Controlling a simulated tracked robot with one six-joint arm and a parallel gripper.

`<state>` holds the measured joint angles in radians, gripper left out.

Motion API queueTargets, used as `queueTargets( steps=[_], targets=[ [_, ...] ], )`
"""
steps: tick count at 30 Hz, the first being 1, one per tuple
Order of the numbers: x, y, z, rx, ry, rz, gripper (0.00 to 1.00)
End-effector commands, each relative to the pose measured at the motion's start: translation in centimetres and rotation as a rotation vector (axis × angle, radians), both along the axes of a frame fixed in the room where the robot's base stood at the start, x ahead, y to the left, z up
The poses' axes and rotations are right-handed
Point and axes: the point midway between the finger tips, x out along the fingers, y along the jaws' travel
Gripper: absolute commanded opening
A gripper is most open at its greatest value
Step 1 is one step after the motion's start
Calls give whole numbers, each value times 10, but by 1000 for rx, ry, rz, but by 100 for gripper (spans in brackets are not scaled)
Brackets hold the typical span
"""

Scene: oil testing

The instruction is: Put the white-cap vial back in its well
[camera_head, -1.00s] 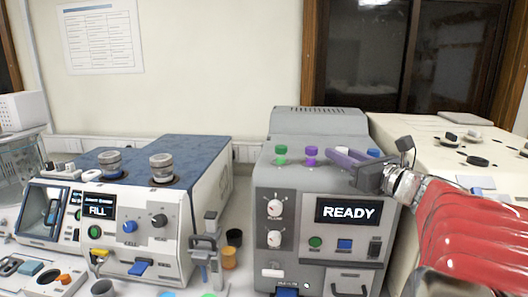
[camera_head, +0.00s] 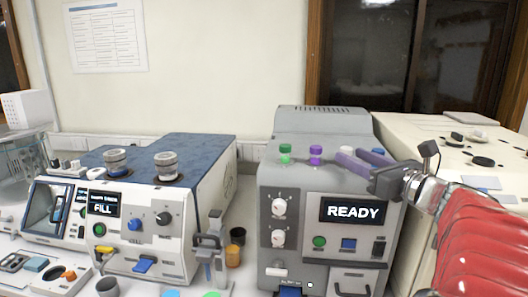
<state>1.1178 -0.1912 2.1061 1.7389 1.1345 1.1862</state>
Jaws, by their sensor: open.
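The white-cap vial (camera_head: 347,148) stands at the top of the grey READY machine (camera_head: 290,190), in a row with green-, purple- and blue-capped vials. Only a little of its pale cap shows, behind my gripper's fingers. My gripper (camera_head: 349,154) reaches in from the right with its purple fingers spread apart, tips close to the white cap. I cannot tell whether the fingers touch the vial, or how deep it sits in its well, because they hide its lower part.
The green-cap vial (camera_head: 285,153) and purple-cap vial (camera_head: 316,154) stand left of my fingers. The blue-cap vial (camera_head: 378,151) is close behind them. A white and blue FILL machine (camera_head: 150,215) stands at left. A cream surface (camera_head: 440,150) lies at right.

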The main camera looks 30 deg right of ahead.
Motion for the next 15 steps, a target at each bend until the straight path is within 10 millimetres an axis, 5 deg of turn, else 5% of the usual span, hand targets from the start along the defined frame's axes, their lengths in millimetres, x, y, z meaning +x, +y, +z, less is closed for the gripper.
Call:
queueTargets(
  steps=[15],
  targets=[
    [-64,0,0,0,1,-3,42]
  ],
)
